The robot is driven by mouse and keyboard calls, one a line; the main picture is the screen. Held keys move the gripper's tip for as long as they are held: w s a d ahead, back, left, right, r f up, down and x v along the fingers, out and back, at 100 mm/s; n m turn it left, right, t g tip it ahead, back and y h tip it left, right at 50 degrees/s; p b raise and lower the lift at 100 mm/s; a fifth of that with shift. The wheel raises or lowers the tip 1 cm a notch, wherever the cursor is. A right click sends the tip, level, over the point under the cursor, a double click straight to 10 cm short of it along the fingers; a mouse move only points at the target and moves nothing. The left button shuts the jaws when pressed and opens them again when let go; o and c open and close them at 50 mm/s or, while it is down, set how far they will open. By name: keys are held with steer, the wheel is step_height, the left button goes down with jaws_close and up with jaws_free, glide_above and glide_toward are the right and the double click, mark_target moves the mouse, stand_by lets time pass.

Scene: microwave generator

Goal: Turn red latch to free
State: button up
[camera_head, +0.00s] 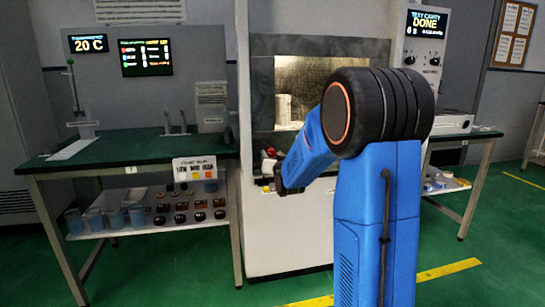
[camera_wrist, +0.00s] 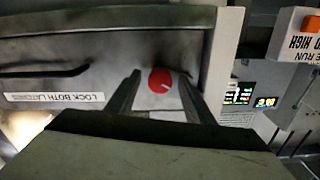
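The red latch (camera_wrist: 160,82) shows in the wrist view as a round red knob with a thin pale mark, on a grey metal face. My gripper (camera_wrist: 158,92) is open, with one dark finger on each side of the latch in the picture. A gap shows between the knob and each finger; I cannot tell how far the fingertips are from the face. In the head view my gripper (camera_head: 281,184) is at the front of the white microwave cabinet (camera_head: 290,232), below its opening. My arm hides part of the cabinet there.
An upside-down label (camera_wrist: 54,101) about locking both latches is on the face in the wrist view. In the head view a green-topped bench (camera_head: 125,150) stands left of the cabinet. A second table (camera_head: 467,137) stands right. Green floor is open in front.

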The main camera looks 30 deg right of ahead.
steer(key=c, duration=1)
steer(key=shift+n, duration=0.4)
steer(key=n, duration=0.3)
steer(key=shift+n, duration=0.3)
steer(key=n, duration=0.4)
steer(key=shift+n, duration=0.3)
steer(key=n, duration=0.4)
steer(key=shift+n, duration=0.3)
steer(key=n, duration=0.4)
steer(key=shift+f+n, duration=0.1)
steer(key=shift+n, duration=0.2)
